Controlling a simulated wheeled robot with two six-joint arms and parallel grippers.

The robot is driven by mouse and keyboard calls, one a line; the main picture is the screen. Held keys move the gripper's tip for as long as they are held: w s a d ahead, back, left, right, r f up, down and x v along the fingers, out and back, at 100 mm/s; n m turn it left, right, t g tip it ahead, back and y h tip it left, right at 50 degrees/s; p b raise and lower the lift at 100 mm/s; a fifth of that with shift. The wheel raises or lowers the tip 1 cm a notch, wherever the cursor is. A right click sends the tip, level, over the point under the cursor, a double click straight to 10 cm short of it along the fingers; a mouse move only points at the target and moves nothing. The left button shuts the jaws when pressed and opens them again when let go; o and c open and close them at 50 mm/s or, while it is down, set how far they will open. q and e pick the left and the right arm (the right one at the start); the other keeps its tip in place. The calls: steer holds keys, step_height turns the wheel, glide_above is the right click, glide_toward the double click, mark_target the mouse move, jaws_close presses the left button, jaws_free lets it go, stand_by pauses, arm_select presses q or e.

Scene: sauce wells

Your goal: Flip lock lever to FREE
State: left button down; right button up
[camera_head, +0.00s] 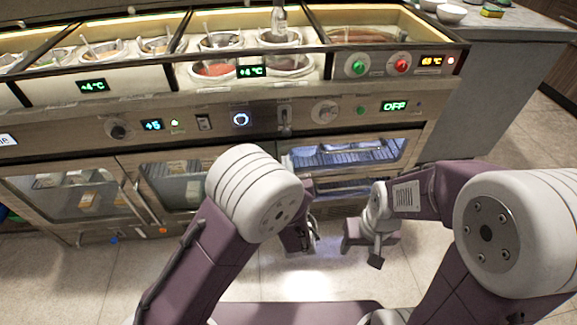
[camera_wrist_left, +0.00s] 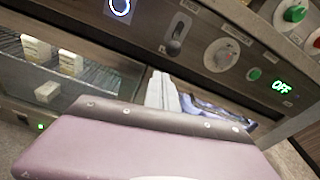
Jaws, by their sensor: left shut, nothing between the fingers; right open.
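The lock lever (camera_head: 285,120) is a small grey lever on a plate on the front panel, between a blue-lit ring button and a round knob. Its grip appears to be at the lower end. It also shows in the left wrist view (camera_wrist_left: 175,42), and its label is too small to read. My left gripper (camera_head: 308,240) is shut and empty, below the panel in front of the lower doors and apart from the lever. Its grey fingers (camera_wrist_left: 162,90) point up toward the panel in the left wrist view. My right gripper (camera_head: 372,245) is open and empty, right of the left one.
The panel also carries the blue ring button (camera_head: 241,119), a round knob (camera_head: 325,111), a green button (camera_head: 360,110) and a display reading OFF (camera_head: 394,106). Sauce wells (camera_head: 220,70) line the top. Glass doors (camera_head: 80,190) lie below. A grey counter (camera_head: 490,90) stands at right.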

mark_target(286, 127)
arm_select(q)
steer(key=shift+s+d+f+m+h, duration=0.15)
steer(key=shift+s+d+f+h, duration=0.15)
steer(key=shift+d+f, duration=0.25)
steer(key=shift+s+d+f+m+h, duration=0.15)
steer(key=shift+s+d+f+h, duration=0.2)
steer(key=shift+f, duration=0.3)
arm_select(e)
steer(key=shift+f, duration=0.95)
arm_select(q)
steer(key=shift+w, duration=0.1)
steer(key=shift+b, duration=0.3)
steer(key=w+f+b, duration=0.2)
steer(key=w+b, duration=0.1)
steer(key=w, duration=0.6)
steer(key=r, duration=0.2)
steer(key=a+r+b, duration=0.1)
steer(key=r, duration=0.1)
steer(key=shift+a+r, duration=0.1)
steer(key=shift+r, duration=0.15)
arm_select(e)
step_height(286, 127, down, 4)
steer(key=shift+f, duration=0.1)
